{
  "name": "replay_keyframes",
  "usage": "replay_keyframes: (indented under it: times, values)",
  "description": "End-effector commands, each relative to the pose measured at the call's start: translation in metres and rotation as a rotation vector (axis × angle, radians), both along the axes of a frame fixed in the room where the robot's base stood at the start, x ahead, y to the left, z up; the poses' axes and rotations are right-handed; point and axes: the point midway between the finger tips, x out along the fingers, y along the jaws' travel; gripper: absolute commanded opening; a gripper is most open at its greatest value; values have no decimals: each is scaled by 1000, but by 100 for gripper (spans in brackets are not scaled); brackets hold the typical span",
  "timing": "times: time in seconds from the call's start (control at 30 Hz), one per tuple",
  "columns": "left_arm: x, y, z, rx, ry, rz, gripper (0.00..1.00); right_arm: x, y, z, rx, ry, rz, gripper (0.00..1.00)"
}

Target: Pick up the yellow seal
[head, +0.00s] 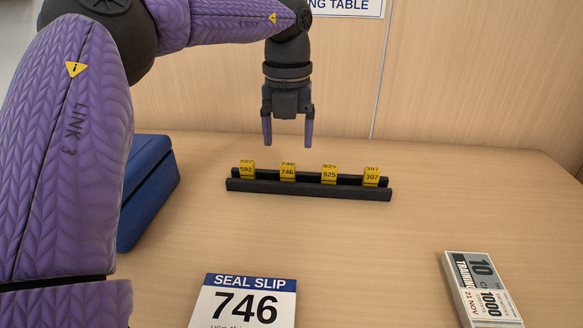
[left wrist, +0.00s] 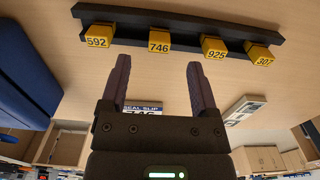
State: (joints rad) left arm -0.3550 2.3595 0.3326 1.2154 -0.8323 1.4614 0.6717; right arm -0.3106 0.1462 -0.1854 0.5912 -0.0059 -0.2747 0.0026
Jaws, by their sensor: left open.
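Several yellow seals stand in a row in a black rack (head: 310,189), each with a number. The seal 746 (head: 288,172) is second from the left, and it also shows in the left wrist view (left wrist: 159,42). Beside it are the seal 592 (head: 247,170), the seal 925 (head: 329,174) and the seal 307 (head: 371,177). My left gripper (head: 288,144) points down with its fingers apart and empty, above the seal 746 and clear of it. A slip headed SEAL SLIP (head: 242,303) at the front reads 746. My right gripper is not in view.
A blue case (head: 148,190) stands to the left of the rack, partly hidden by my left arm. A banded bundle (head: 483,290) lies at the front right. The wooden table between the rack and the slip is clear. A wooden panel rises behind.

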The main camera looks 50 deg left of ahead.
Motion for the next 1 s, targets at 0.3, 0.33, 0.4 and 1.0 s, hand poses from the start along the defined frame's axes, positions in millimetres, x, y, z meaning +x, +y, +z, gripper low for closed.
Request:
replay_keyframes:
  times: [0.3, 0.33, 0.4, 1.0]
  values:
    - [-3, -3, -66, -2, 6, -1, 78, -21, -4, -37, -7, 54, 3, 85]
    - [-3, -3, -69, -2, 5, 0, 78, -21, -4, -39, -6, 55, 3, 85]
    - [-3, -3, -73, -1, 2, 0, 78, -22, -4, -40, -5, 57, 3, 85]
    - [-4, -2, -70, 1, -1, 0, 0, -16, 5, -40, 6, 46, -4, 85]
